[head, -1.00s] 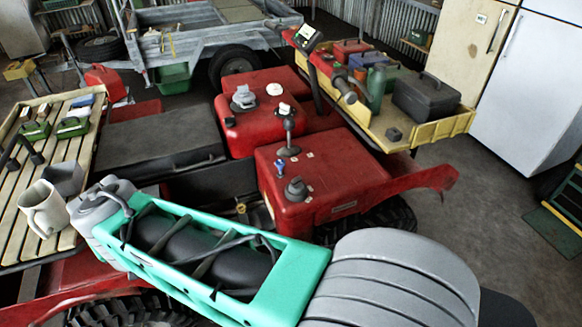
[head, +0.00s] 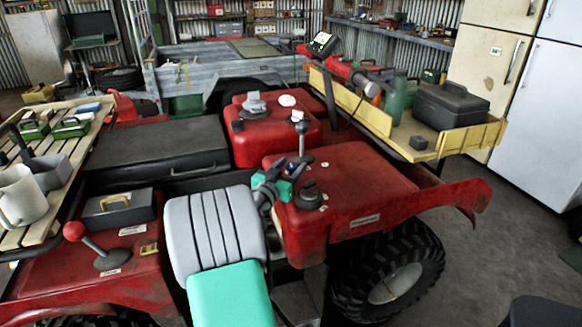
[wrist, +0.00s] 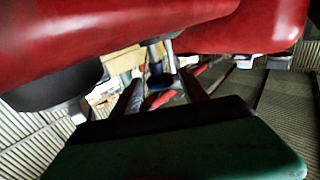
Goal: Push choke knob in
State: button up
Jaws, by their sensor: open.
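A round black knob (head: 308,196) sits on the front left corner of the red tank (head: 365,185); I cannot tell whether it is the choke knob. In the wrist view a dark round knob (wrist: 50,90) shows at the left, beside the red body. My gripper (head: 276,172) is at the tank's left edge, left of the black knob. Its two fingers show spread apart in the wrist view (wrist: 160,95). A small dark blue part (wrist: 157,77) appears between and beyond them. My gripper hides part of the tank edge in the head view.
A lever with a round top (head: 301,128) rises just behind my gripper. A second red tank (head: 272,135) is farther back. A red-knobbed lever (head: 74,231) and a grey box (head: 118,212) are at the left. A yellow tray (head: 440,140) is at the right.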

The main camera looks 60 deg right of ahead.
jog(key=shift+d, duration=0.35)
jog(key=shift+c, duration=0.3)
grip_shut()
dwell(0.9)
